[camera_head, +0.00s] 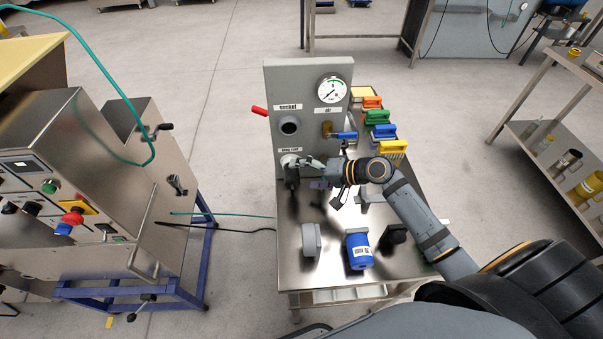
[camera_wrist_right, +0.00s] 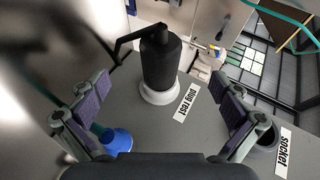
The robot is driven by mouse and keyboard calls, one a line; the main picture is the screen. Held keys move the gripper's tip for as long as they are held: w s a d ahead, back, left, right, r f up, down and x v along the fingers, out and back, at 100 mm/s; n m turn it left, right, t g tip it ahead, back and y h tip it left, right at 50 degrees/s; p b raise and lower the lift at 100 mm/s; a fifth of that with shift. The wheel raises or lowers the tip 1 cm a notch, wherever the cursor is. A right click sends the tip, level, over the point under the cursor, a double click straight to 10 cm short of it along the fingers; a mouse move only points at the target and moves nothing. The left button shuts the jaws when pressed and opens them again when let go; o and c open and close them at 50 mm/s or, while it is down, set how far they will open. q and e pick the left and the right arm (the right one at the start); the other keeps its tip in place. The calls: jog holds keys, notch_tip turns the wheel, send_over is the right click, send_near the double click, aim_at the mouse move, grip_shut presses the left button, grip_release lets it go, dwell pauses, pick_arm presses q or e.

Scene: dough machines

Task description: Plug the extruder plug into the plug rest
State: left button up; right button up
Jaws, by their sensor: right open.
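The black extruder plug (camera_head: 291,180) sits at the plug rest (camera_head: 289,160) on the grey upright panel. In the right wrist view the plug (camera_wrist_right: 160,62) stands straight out of the white ring of the plug rest (camera_wrist_right: 160,95), its base against the ring. A black cable bends away from its outer end. My right gripper (camera_head: 318,172) is just to the right of the plug in the head view. In the right wrist view its two fingers (camera_wrist_right: 160,88) are spread wide, apart from the plug on both sides, with nothing between the pads. My left gripper is not in view.
A blue canister (camera_head: 359,251) and a grey block (camera_head: 311,239) stand on the steel table (camera_head: 290,270). A steel machine (camera_head: 110,200) is at left.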

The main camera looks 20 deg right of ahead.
jog(key=shift+p+v, duration=0.75)
jog(key=shift+v, duration=0.3)
jog(key=shift+s+d+r, duration=0.1)
jog(key=shift+s+d, duration=0.1)
jog(key=shift+d, duration=0.05)
jog(key=v, duration=0.7)
jog(key=shift+r, duration=0.15)
dwell(1.4)
